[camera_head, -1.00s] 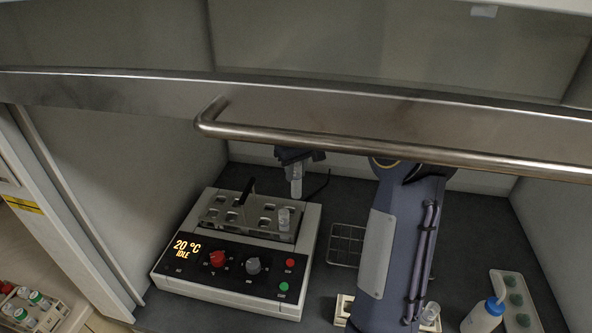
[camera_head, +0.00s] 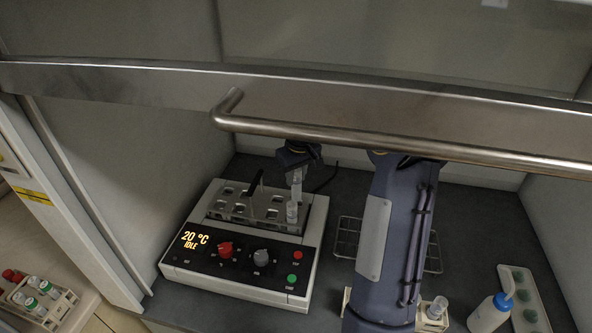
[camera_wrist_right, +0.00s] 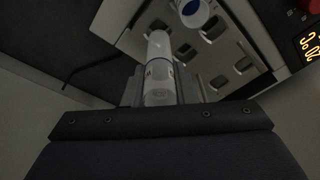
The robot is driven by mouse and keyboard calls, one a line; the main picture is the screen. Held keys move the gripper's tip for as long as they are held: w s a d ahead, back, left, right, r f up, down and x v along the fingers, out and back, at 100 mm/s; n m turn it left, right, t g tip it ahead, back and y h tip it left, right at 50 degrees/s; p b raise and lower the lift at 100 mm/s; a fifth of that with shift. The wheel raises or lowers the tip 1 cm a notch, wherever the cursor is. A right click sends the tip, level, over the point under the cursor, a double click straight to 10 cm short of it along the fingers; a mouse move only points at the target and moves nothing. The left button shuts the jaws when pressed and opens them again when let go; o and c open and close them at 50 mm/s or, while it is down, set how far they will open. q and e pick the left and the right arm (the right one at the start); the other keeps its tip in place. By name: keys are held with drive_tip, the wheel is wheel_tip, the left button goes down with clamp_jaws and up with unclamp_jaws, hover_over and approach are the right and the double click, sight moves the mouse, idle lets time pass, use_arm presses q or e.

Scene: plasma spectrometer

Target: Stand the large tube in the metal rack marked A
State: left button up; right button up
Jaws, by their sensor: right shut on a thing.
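My right gripper (camera_head: 298,156) is shut on a clear large tube (camera_head: 296,182), held upright above the right end of the heater block. The tube also shows between the jaws in the right wrist view (camera_wrist_right: 158,72). A second tube (camera_head: 291,213) stands in a hole of the block's metal top (camera_head: 226,212). It appears with blue inside in the right wrist view (camera_wrist_right: 193,10), apart from the held tube. A wire metal rack (camera_head: 347,238) stands right of the heater, partly hidden by my right arm. I cannot read a letter A on either. My left gripper is not in view.
The heater (camera_head: 230,278) reads 20 °C, IDLE. A steel sash bar (camera_head: 380,144) crosses above my right arm. A wash bottle (camera_head: 489,313), a tray (camera_head: 541,316) and a small holder with a vial (camera_head: 432,318) stand at right. A tube rack (camera_head: 66,304) sits outside at left.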

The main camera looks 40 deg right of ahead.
drive_tip(key=shift+f, duration=0.4)
idle(1.0)
